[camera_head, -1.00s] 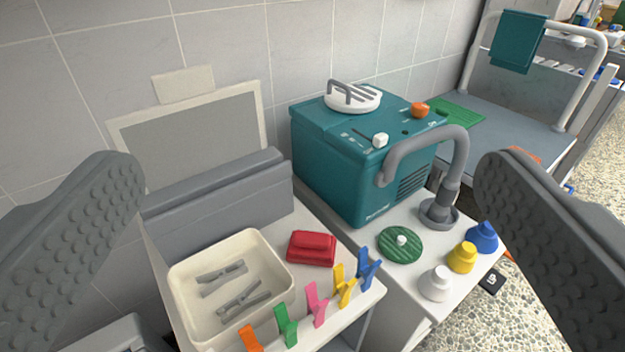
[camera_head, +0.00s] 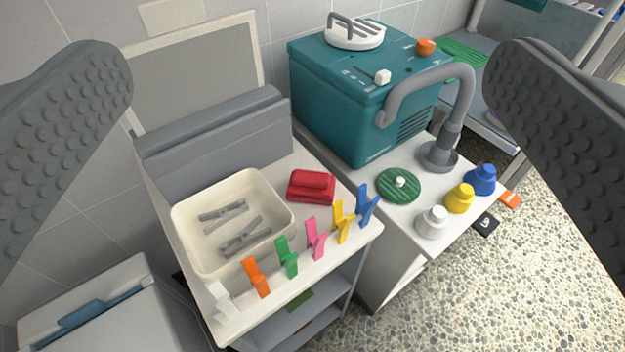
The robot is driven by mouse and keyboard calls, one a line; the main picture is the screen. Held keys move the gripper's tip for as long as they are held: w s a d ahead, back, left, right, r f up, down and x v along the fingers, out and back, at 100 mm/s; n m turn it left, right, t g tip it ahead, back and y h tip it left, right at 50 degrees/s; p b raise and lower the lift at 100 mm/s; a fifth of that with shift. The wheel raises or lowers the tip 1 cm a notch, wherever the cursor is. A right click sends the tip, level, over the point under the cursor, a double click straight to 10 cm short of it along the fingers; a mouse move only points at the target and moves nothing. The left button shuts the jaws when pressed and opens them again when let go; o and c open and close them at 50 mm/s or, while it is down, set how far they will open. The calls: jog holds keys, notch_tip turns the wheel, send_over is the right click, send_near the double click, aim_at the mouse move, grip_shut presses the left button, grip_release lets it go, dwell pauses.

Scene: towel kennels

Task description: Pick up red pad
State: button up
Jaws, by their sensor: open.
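My gripper (camera_head: 312,130) is open, with one textured finger at the left edge and the other at the right edge of the view. Nothing is between the fingers up close. The pad is farther off, in the gap between them, and apart from both.
The cream tray (camera_head: 181,222) holds grey pegs. Several coloured pegs, such as the pink one (camera_head: 315,240), stand along the front edge. A grey block (camera_head: 215,145) stands behind. A teal machine (camera_head: 335,105), grey curved pipe (camera_head: 455,120) and green disc (camera_head: 398,187) are to the right.

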jog(key=w+f+g, duration=0.3)
jog(key=w+g, duration=0.1)
jog(key=w, duration=0.3)
jog(key=w+f+g, duration=0.3)
jog(key=w+f, duration=0.1)
jog(key=w, duration=0.3)
jog(key=m+g, duration=0.2)
jog(key=g, duration=0.8)
send_near(311, 175)
jog(key=f, duration=1.1)
jog(key=shift+w+f, duration=0.2)
jog(key=c, duration=1)
notch_tip(311, 175, up, 10)
jog(key=shift+r, duration=0.1)
jog(key=shift+o, duration=1.2)
jog(key=shift+c, duration=0.3)
